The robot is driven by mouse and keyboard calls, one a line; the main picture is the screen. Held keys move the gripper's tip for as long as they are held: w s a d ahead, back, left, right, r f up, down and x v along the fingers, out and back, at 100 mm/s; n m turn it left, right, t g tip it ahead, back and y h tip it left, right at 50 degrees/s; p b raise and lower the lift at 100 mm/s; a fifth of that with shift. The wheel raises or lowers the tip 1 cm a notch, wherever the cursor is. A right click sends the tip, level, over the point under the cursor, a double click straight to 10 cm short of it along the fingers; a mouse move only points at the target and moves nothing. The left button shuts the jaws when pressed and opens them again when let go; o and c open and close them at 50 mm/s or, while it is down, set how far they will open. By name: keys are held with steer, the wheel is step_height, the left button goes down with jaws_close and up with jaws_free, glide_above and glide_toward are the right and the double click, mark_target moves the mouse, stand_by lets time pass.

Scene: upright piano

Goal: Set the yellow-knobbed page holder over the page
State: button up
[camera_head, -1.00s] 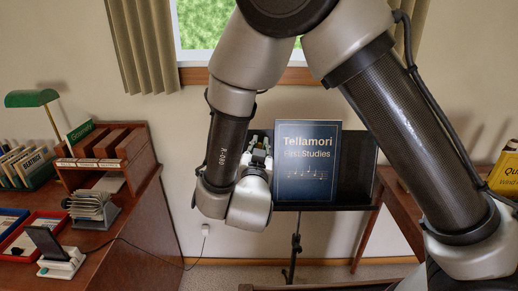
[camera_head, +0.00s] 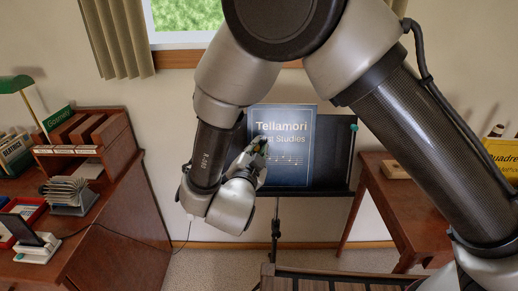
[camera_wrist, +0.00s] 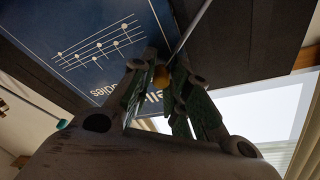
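The page is the dark blue "Tellamori First Studies" book (camera_head: 284,165), upright on the black music stand (camera_head: 333,160). It shows upside down in the wrist view (camera_wrist: 85,35). The yellow knob (camera_wrist: 161,77) of the page holder sits between my fingertips in the wrist view, with its thin metal rod (camera_wrist: 192,32) running to the top edge. My gripper (camera_head: 260,146) appears shut on that knob, in front of the book's left part in the head view. My arm and fingers hide part of the cover. Whether the rod touches the book is not clear.
A second holder with a teal knob (camera_head: 354,128) stands at the stand's right side, apart from the book. A wooden desk (camera_head: 110,215) with a file rack is at left. A wooden table (camera_head: 395,200) is at right. A bench (camera_head: 330,283) is in front.

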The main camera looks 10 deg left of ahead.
steer(key=o, duration=0.3)
steer(key=s, duration=0.8)
steer(key=s+a, duration=0.1)
steer(key=s, duration=0.3)
steer(key=shift+r, duration=0.3)
